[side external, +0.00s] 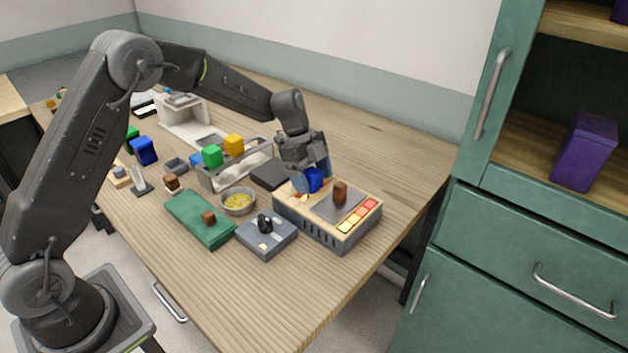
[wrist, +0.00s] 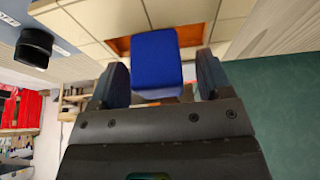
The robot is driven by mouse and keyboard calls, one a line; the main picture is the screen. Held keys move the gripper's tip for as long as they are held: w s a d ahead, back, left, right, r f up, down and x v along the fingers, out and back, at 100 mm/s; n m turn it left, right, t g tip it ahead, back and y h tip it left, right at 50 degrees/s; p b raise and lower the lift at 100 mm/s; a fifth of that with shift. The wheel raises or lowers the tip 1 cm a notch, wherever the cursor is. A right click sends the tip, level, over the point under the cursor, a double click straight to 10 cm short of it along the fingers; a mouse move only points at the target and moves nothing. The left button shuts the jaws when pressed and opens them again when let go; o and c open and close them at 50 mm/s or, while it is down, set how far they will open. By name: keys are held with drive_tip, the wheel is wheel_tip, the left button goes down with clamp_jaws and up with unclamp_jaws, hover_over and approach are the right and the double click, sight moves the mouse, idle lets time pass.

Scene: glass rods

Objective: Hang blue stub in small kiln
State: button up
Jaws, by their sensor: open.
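The blue stub (side external: 313,181) is a plain blue block at the back left part of the small kiln's top. My gripper (side external: 308,177) is over it, fingers pointing down. In the wrist view the blue stub (wrist: 156,58) stands between my two fingers, with a narrow gap visible on each side. My gripper (wrist: 162,80) is open there. The small kiln (side external: 307,219) is a grey vented box with a tan top and a row of yellow-to-red tiles. An orange-brown recess (wrist: 191,32) shows behind the stub. The stub's lower end is hidden.
A brown block (side external: 340,192) stands on the kiln's grey plate. A grey box with a black knob (side external: 265,238) is left of the kiln. The front table is clear.

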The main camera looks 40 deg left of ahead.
drive_tip(key=v, duration=1.2)
drive_tip(key=s+d+r+n+t+y, duration=0.1)
drive_tip(key=s+r+n, duration=0.2)
drive_tip(key=s+r, duration=0.25)
drive_tip(key=s+d+n+t+y, duration=0.2)
drive_tip(key=s+n, duration=1.3)
drive_tip(key=s, duration=1)
drive_tip(key=t+y, duration=0.1)
drive_tip(key=t, duration=0.1)
drive_tip(key=shift+s+r+t+y, duration=0.3)
drive_tip(key=shift+s+r, duration=0.05)
drive_tip(key=shift+r, duration=0.05)
